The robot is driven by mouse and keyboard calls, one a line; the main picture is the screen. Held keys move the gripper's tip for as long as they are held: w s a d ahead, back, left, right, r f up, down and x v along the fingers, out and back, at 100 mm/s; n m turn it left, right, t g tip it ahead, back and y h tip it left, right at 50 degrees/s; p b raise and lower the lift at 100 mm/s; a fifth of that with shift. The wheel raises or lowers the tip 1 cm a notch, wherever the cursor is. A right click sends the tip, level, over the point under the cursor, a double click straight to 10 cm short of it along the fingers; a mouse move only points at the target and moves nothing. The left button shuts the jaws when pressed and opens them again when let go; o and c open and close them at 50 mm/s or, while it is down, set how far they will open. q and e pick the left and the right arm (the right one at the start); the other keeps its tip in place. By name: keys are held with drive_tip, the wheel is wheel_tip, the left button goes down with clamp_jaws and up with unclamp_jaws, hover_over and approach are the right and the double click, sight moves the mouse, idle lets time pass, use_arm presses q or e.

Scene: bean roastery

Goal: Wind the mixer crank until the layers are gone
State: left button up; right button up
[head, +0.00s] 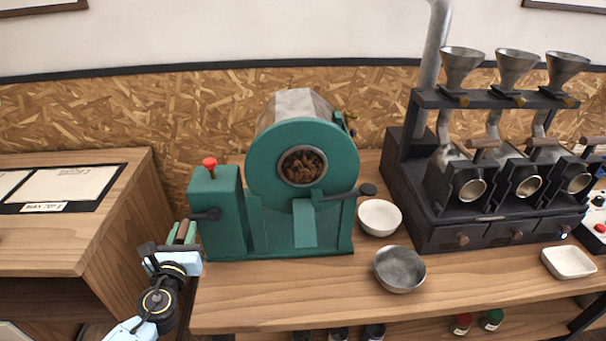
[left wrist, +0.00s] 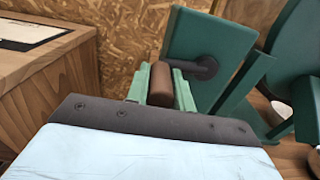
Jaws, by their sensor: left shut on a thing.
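The green mixer (head: 262,160) stands on the wooden counter, with a round window (head: 303,166) in its front. Brown contents show through the window, mottled light and dark; distinct layers cannot be made out. The mixer crank (head: 207,214) is a black arm on the green side box, left of the drum. In the left wrist view the crank's black arm (left wrist: 203,67) leads to a brown handle (left wrist: 160,84). My left gripper (head: 186,233) is shut on this handle, at the box's left edge. My right gripper is not in view.
A red knob (head: 210,163) tops the side box. A black lever (head: 368,189) juts from the drum's front right. A white bowl (head: 380,217) and a metal bowl (head: 399,269) stand to the right, before a black roaster (head: 490,225). A wooden cabinet (head: 110,195) is on the left.

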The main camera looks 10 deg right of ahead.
use_arm(q)
drive_tip(key=f+b, duration=0.1)
drive_tip(key=d+f+b, duration=0.1)
drive_tip(key=f+b, duration=0.1)
drive_tip(key=shift+d+f, duration=0.4)
drive_tip(key=shift+d+f+b, duration=0.6)
drive_tip(key=shift+f, duration=0.05)
drive_tip(key=shift+d, duration=0.3)
drive_tip(key=shift+d+f, duration=0.15)
drive_tip(key=shift+d, duration=0.6)
drive_tip(key=shift+d+f+b, duration=0.1)
drive_tip(key=shift+d+b, duration=0.2)
drive_tip(key=shift+d, duration=0.4)
